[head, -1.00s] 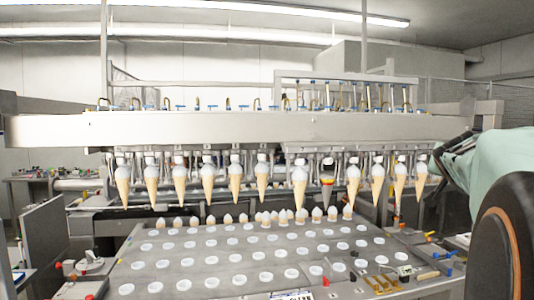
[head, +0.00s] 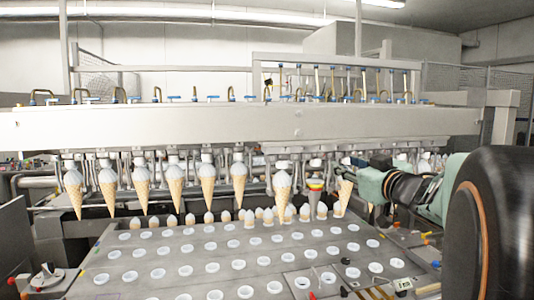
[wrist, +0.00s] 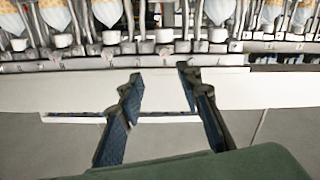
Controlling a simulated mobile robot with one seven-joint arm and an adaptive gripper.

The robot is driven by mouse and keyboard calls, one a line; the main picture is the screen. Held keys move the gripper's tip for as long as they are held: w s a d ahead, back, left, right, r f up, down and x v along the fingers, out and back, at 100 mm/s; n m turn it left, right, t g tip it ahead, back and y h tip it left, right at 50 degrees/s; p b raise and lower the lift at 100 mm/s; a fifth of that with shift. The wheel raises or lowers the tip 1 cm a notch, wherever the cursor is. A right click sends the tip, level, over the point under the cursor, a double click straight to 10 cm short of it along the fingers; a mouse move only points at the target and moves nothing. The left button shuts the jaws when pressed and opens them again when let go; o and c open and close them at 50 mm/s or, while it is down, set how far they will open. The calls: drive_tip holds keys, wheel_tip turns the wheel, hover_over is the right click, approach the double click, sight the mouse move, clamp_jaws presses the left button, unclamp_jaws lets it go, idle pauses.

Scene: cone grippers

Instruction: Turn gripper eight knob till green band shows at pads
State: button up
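A grey cone (head: 316,204) with a red-orange and yellow band near its top hangs in the row of cone grippers, right of the middle. I cannot make out a green band or the knob above it. Tan cones with white tops, such as this one (head: 282,188), hang to its left. My arm reaches in from the right, its end close to the tilted tan cone (head: 345,196) right of the grey one. In the wrist view my gripper (wrist: 160,76) is open and empty, its two dark fingers apart over a pale beam.
A long pale beam (head: 240,122) spans above the cones. Below is a grey tray (head: 140,258) with rows of white round cups. Small tools lie at its right front. Hoses and blue valves line the beam's top.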

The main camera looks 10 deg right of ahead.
sight(323, 156)
drive_tip(key=w, duration=0.7)
drive_tip(key=w+a, duration=0.1)
drive_tip(key=w, duration=0.2)
drive_tip(key=shift+w, duration=0.4)
drive_tip(key=shift+a, duration=0.1)
drive_tip(key=shift+p, duration=0.3)
clamp_jaws()
